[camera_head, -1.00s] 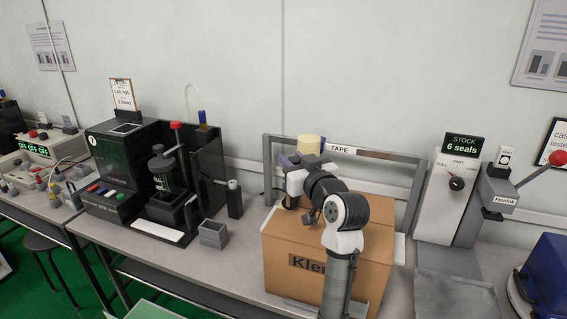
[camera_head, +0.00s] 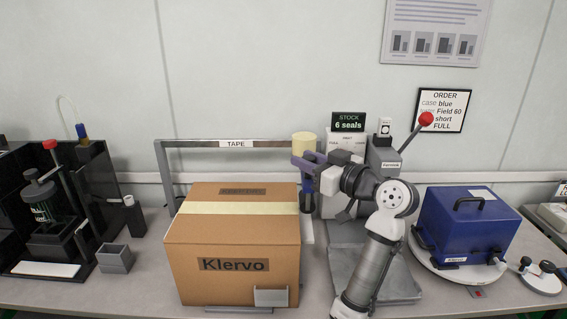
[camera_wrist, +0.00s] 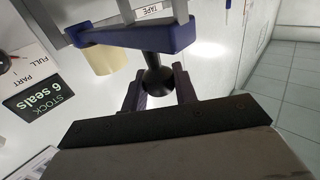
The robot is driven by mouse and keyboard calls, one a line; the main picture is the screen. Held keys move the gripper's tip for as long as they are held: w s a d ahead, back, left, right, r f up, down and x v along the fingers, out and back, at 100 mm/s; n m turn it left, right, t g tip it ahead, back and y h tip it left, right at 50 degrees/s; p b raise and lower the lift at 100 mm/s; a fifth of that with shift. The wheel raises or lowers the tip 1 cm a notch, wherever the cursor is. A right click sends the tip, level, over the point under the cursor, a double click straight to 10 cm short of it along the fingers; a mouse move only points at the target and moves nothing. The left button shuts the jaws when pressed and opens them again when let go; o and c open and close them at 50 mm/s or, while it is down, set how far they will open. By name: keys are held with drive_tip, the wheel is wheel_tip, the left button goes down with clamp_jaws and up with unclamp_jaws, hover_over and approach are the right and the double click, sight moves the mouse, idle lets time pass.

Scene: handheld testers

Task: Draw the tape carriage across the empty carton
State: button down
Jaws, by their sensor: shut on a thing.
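The tape carriage (camera_head: 302,162) is a blue-purple block with a cream tape roll (camera_head: 304,145) on top. It stands at the right end of the grey rail frame marked TAPE (camera_head: 200,145). My gripper (camera_wrist: 157,86) is shut on the carriage's black handle (camera_wrist: 154,72), one finger on each side in the wrist view. The carton (camera_head: 205,245) is brown, closed and marked Klervo, left of my gripper. A pale tape strip (camera_head: 230,208) runs across its top from left to right edge. The carton's inside is hidden.
Right of my arm stand a lever press with a red knob (camera_head: 426,119) and a blue case (camera_head: 470,222) on a round white plate. A STOCK sign (camera_head: 349,121) reads 6 seals. A grey bin (camera_head: 115,258) and black station stand left.

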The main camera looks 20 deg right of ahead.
drive_tip(key=shift+s+d, duration=0.25)
drive_tip(key=shift+d, duration=0.3)
drive_tip(key=c, duration=1.1)
unclamp_jaws()
drive_tip(key=b+v, duration=0.3)
drive_tip(key=v, duration=1)
drive_tip(key=shift+s+d, duration=0.15)
drive_tip(key=shift+s, duration=0.2)
drive_tip(key=shift+f, duration=0.1)
